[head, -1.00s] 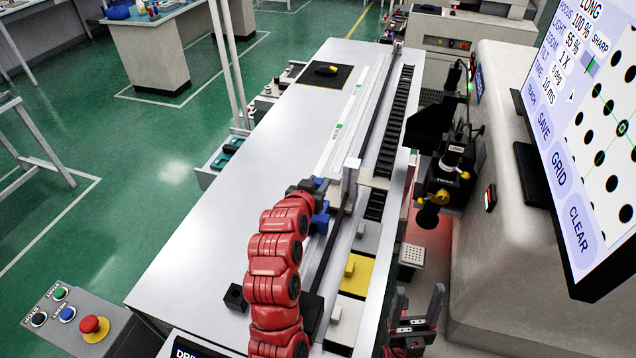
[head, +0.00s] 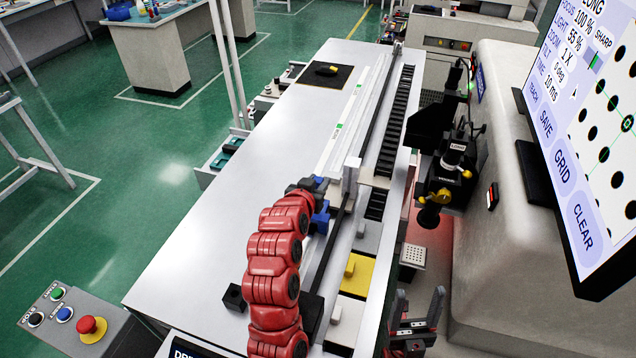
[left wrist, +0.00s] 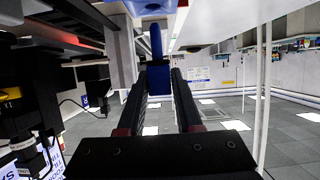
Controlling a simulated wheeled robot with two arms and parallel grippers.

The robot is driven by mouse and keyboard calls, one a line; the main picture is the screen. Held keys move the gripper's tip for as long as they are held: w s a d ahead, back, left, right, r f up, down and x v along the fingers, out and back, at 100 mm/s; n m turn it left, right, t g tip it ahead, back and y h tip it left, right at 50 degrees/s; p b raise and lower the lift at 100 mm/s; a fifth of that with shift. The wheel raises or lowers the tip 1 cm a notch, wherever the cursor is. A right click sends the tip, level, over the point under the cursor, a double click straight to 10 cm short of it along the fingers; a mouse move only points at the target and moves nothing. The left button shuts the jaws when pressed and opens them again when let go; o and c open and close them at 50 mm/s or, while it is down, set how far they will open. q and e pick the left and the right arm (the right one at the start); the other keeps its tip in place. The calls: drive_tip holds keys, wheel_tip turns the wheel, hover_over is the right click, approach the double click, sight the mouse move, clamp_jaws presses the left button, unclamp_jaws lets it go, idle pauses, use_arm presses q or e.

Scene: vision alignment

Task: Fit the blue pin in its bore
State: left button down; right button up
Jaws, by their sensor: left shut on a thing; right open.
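My left gripper (head: 312,187) is at the end of the red arm, low over the long bench beside its rail. In the left wrist view its two dark fingers (left wrist: 160,85) are shut on the blue pin (left wrist: 157,78), whose slim part points away from the gripper. A larger blue piece (left wrist: 150,6) is at the top edge of that view, close to the pin's far end. In the head view a blue part (head: 320,217) shows beside the gripper. The bore cannot be made out. My right gripper (head: 420,315) is open and empty, right of the bench.
The bench (head: 215,245) has clear metal surface left of the arm. A small black block (head: 234,297) lies there. A yellow plate (head: 354,276) and grey plates lie right of the rail. A camera unit (head: 445,165) and a monitor (head: 590,140) stand on the right.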

use_arm(q)
drive_tip(key=shift+f+b, duration=1.25)
drive_tip(key=shift+f, duration=0.75)
drive_tip(key=shift+s+f, duration=0.15)
drive_tip(key=shift+f, duration=0.15)
drive_tip(key=shift+f+b, duration=0.1)
drive_tip(key=shift+b, duration=0.2)
drive_tip(key=shift+r, duration=0.95)
drive_tip(key=shift+r+p, duration=0.35)
drive_tip(key=shift+r, duration=0.35)
drive_tip(key=shift+w+r, duration=0.1)
drive_tip(key=shift+w, duration=0.1)
